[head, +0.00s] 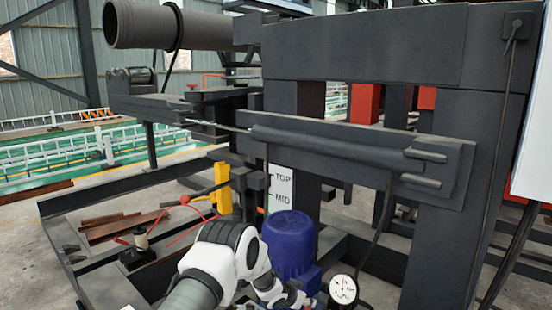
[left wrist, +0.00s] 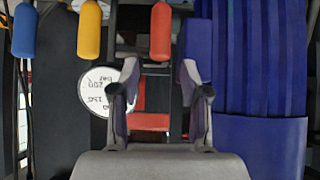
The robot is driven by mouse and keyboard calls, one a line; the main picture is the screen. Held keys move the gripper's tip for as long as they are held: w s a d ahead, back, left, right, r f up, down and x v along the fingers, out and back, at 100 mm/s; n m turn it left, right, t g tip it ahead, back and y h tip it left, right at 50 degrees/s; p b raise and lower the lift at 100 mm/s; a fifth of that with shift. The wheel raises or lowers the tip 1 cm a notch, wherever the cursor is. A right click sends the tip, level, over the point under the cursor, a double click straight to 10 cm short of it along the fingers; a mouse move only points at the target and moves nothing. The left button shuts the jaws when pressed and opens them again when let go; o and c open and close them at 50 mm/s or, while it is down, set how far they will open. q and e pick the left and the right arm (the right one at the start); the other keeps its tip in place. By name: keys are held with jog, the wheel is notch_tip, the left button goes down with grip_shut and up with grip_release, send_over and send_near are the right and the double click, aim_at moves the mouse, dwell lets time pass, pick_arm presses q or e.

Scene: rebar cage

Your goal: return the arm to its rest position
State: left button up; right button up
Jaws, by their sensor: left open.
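My left arm, white and black, rises from the bottom middle of the head view. Its gripper (head: 290,296) is low in that view, in front of the blue motor (head: 290,243) and left of the round dial gauge (head: 343,290). In the left wrist view my left gripper (left wrist: 161,98) has its two fingers spread apart with nothing held between them. The ribbed blue motor (left wrist: 262,100) fills the right side of that view. The white gauge (left wrist: 98,92) is partly hidden behind the left finger. My right gripper is in neither view.
Blue (left wrist: 25,32), yellow (left wrist: 90,30) and red (left wrist: 160,32) handles stand close to the fingers. A dark steel frame (head: 360,45) with a cylinder (head: 330,145) rises behind the motor. A TOP/MID label (head: 281,188) and a yellow part (head: 222,187) are near the arm.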

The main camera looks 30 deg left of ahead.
pick_arm(q)
jog(key=shift+s+a+r, duration=0.1)
jog(key=shift+s+r, duration=0.35)
jog(key=shift+s, duration=0.05)
jog(key=shift+f, duration=0.1)
